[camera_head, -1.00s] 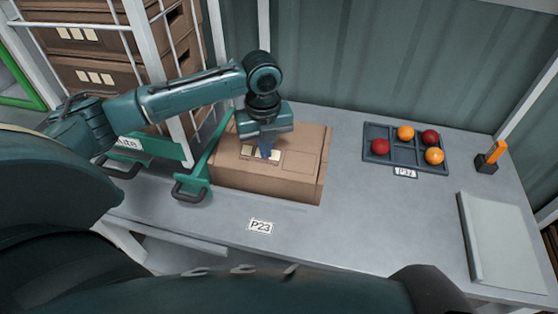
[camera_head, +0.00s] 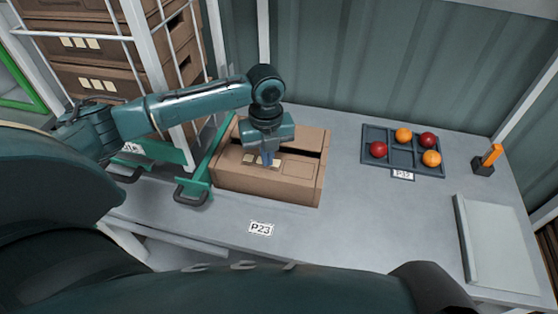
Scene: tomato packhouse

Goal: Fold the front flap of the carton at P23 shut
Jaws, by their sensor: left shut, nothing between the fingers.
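The brown carton (camera_head: 262,184) stands on the grey table behind the label P23 (camera_head: 261,229). Its front flap (camera_head: 297,167) is the top panel nearest me, with pale labels and a printed outline. It lies nearly flat, and a dark gap runs between it and the panel behind, clearest at the right. I cannot tell whether its edges sit fully down. My left gripper (camera_head: 267,161) points down over the middle of the carton, shut and empty, its tips at or just above the flap. It hides part of the gap. My right gripper is out of view.
A dark tray (camera_head: 389,170) with red and orange tomatoes stands to the right, near an orange-handled holder (camera_head: 489,160) and a pale flat panel (camera_head: 494,241). A green frame with dark handles (camera_head: 191,193) is close at the carton's left. A crate rack (camera_head: 100,45) stands behind left.

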